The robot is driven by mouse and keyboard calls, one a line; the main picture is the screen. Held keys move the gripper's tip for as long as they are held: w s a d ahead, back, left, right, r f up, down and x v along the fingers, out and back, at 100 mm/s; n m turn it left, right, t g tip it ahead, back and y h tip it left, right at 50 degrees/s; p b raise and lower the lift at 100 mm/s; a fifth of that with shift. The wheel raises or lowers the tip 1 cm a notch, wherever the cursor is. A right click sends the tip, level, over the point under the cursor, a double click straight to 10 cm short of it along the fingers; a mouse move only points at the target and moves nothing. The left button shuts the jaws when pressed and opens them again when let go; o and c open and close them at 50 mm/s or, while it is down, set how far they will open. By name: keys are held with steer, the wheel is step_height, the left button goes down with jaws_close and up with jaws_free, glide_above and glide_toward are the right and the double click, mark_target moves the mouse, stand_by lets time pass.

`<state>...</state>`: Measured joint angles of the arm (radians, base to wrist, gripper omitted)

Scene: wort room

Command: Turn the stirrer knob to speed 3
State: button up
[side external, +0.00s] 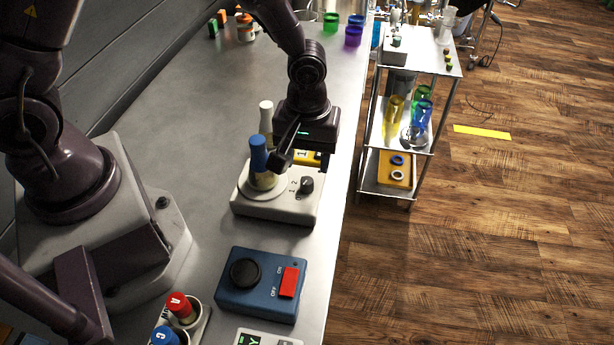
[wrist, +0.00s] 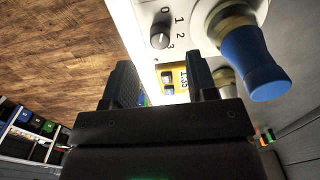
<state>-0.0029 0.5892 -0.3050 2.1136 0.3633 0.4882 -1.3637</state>
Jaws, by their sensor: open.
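The white stirrer (side external: 275,212) stands on the steel bench with a small dark knob (side external: 306,185) at its right front. In the wrist view the knob (wrist: 160,36) sits beside a scale marked 0, 1, 2 and 3; I cannot tell for sure which mark it points to. A blue-capped bottle (side external: 259,155) stands on the stirrer's round plate, and its cap looms close in the wrist view (wrist: 252,65). My gripper (side external: 302,160) is open just above and behind the knob, apart from it. In the wrist view its fingers (wrist: 163,78) have the knob beyond their tips.
A yellow device (wrist: 172,78) lies behind the stirrer, under my gripper. A white-capped bottle (side external: 266,117) stands behind left. A blue box (side external: 250,302) with a red switch (side external: 289,282) is in front. A metal cart (side external: 440,65) stands right, past the bench edge.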

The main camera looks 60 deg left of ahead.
mark_target(307, 180)
step_height(307, 180, down, 6)
steer(key=shift+r, duration=0.15)
steer(key=c, duration=0.9)
steer(key=shift+m, duration=0.4)
steer(key=m, duration=0.4)
steer(key=shift+m, duration=0.3)
steer(key=m, duration=0.5)
steer(key=shift+m, duration=0.4)
